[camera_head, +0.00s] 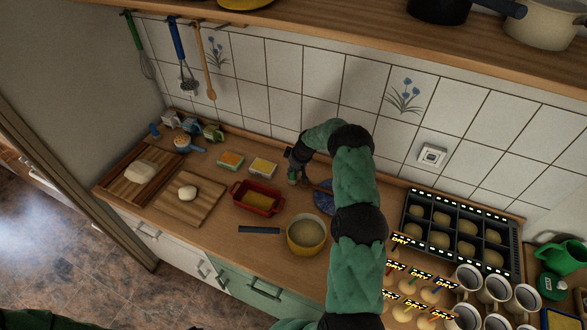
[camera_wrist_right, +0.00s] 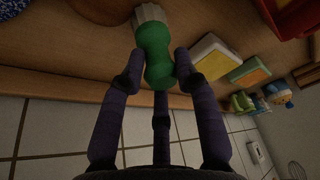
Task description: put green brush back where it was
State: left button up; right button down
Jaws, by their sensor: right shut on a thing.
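The green brush (camera_wrist_right: 157,58) has a rounded green handle and pale bristles, seen in the right wrist view. My right gripper (camera_head: 297,168) is shut on its green handle, with the bristle end pointing away from the palm. In the right wrist view my right gripper (camera_wrist_right: 158,74) has its fingers on both sides of the handle. In the head view the gripper is low over the counter near the tiled wall, right of the sponges, and the brush is not clearly visible there. My left gripper is out of view.
Two sponges (camera_head: 263,167) (camera_head: 230,160) lie left of the gripper. A red dish (camera_head: 279,207) stands in front, a blue round item (camera_head: 325,199) to the right, partly behind my arm. A yellow pan (camera_head: 296,239) is nearer. A dark tray (camera_head: 515,252) stands far right.

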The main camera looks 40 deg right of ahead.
jog(key=shift+d+f, duration=0.1)
jog(key=shift+f, duration=0.2)
jog(key=c, duration=0.9)
grip_release()
jog(key=shift+f, duration=0.1)
